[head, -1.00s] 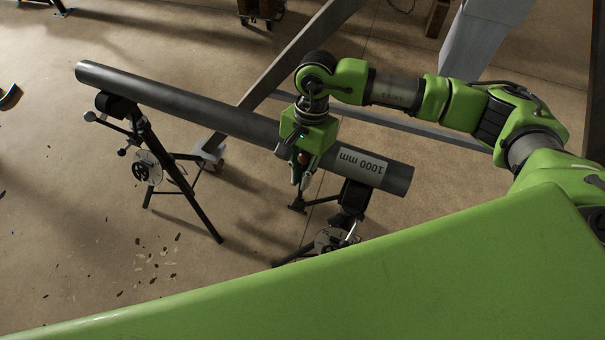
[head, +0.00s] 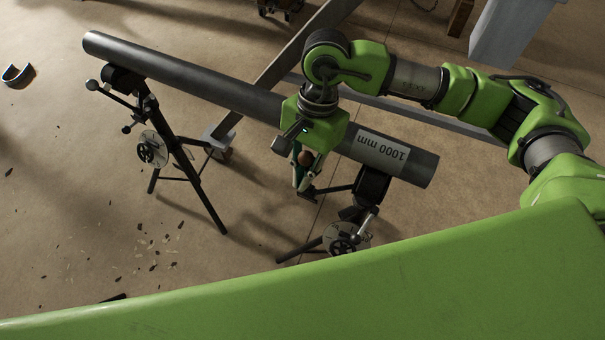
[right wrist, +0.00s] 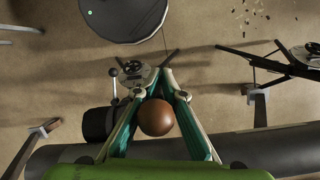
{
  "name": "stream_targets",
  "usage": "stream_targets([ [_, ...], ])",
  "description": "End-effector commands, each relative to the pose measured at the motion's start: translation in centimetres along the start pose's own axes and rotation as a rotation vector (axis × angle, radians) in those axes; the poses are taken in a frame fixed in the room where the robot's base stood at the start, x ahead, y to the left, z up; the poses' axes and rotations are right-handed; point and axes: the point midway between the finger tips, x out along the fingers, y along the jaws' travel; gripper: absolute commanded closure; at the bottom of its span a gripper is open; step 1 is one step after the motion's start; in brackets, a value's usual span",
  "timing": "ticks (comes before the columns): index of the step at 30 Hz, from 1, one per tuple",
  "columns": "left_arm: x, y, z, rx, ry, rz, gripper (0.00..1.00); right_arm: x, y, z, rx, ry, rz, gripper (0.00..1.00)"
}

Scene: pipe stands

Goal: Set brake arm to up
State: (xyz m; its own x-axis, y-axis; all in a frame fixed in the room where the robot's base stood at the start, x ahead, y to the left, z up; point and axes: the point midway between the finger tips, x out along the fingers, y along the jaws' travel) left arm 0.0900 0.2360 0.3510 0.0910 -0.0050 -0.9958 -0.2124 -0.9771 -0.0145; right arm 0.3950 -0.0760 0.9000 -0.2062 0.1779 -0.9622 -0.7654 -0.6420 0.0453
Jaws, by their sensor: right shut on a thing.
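The right pipe stand has a slotted disc (head: 343,238) and a short silver lever (head: 368,221) below the pipe. In the right wrist view, a lever with a round grey knob (right wrist: 113,74) stands beside that disc; I cannot tell whether it is the brake arm or how it is set. My right gripper (head: 301,188) hangs on the near side of the pipe, pointing down, left of that stand and apart from the disc. Its fingers (right wrist: 166,72) are closed around a brown ball (right wrist: 156,118), also visible in the head view (head: 305,157). My left gripper is out of view.
A long grey pipe (head: 210,87) labelled 1000 mm lies across two stands. The left stand (head: 185,170) has its own disc (head: 152,149). A beam (head: 290,62) crosses behind the pipe. Debris lies on the floor at left, with a curved piece (head: 17,75) farther back.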

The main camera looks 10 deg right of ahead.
Motion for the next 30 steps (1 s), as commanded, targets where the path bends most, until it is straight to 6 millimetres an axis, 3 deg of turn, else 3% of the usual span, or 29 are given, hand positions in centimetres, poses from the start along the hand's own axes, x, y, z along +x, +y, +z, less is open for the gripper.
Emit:
stream_targets([
  [26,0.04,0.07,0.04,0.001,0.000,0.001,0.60,0.33,0.40,-0.32,0.006,0.005,0.014,1.00],
  [28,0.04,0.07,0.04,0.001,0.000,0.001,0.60,0.33,0.41,-0.33,0.006,0.005,0.014,0.79],
  [30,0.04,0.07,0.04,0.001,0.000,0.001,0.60,0.28,0.34,-0.30,0.005,0.005,0.012,0.75],
])
